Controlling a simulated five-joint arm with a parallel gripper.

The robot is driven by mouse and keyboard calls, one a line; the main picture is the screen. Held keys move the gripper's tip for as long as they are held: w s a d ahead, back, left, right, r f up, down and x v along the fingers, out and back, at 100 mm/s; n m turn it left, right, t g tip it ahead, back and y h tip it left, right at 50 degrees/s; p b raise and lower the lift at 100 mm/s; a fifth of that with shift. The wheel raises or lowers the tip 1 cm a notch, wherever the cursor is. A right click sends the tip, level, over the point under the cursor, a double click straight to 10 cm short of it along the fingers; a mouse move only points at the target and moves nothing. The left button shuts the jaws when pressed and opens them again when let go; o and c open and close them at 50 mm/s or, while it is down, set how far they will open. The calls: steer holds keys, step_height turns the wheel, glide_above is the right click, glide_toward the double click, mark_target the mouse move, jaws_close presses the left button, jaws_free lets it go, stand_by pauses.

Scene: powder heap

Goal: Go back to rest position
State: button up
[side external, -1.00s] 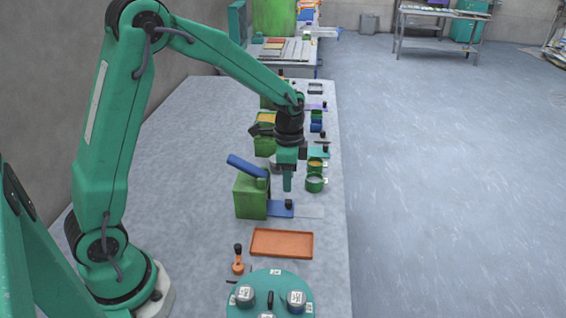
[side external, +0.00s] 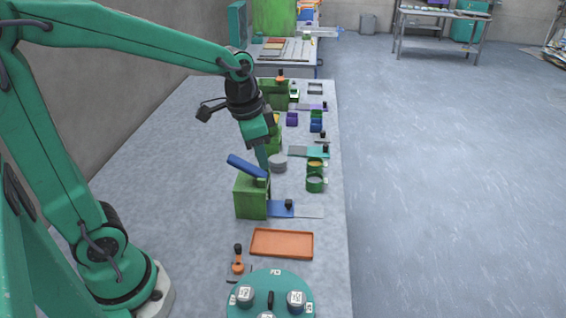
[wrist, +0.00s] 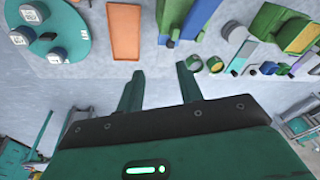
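My gripper (side external: 264,162) hangs over the grey bench, tilted, with its fingertips just behind or above the green block with the blue slanted bar (side external: 247,166). I cannot tell the exact gap there. In the wrist view my gripper (wrist: 158,82) has two green fingers spread apart with nothing between them, so it is open and empty.
An orange tray (side external: 254,250) and a round teal plate with lidded jars (side external: 242,309) lie at the near end of the bench (side external: 160,150). Small cups (side external: 315,184) line the right edge. The bench's left side is clear.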

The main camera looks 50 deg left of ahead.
steer(key=s+r+n+t, duration=0.3)
steer(key=s+r+n, duration=0.1)
steer(key=s, duration=0.8)
steer(key=shift+d+n, duration=0.3)
steer(key=shift+n, duration=0.1)
